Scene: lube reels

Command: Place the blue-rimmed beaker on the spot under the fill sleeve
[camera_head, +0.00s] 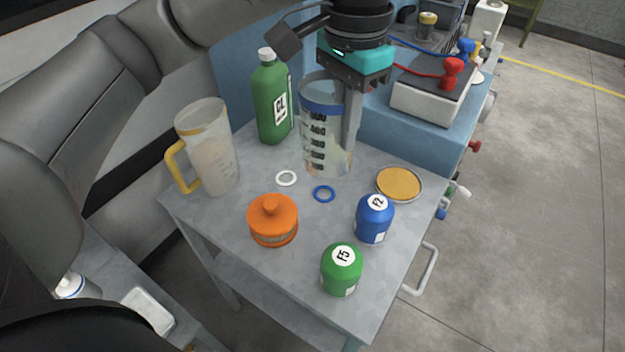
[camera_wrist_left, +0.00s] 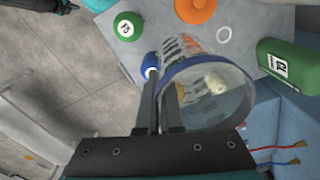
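The blue-rimmed beaker (camera_head: 316,142) is clear, with dark scale marks, and looks upright over the back middle of the small grey table. My left gripper (camera_head: 350,140) points down at its right side. In the left wrist view the fingers (camera_wrist_left: 160,92) are close together, one on each side of the wall of the beaker (camera_wrist_left: 225,105), gripping it near the rim. I cannot tell whether its base touches the table. A blue ring (camera_head: 324,194) and a white ring (camera_head: 286,178) lie in front of it. I cannot make out the fill sleeve.
A yellow-handled jug (camera_head: 215,160) stands left, a green bottle (camera_head: 272,105) behind. An orange lidded pot (camera_head: 273,222), blue canister (camera_head: 373,222), green canister (camera_head: 341,272) and amber dish (camera_head: 399,184) surround the rings. A blue bench (camera_head: 410,130) adjoins behind right.

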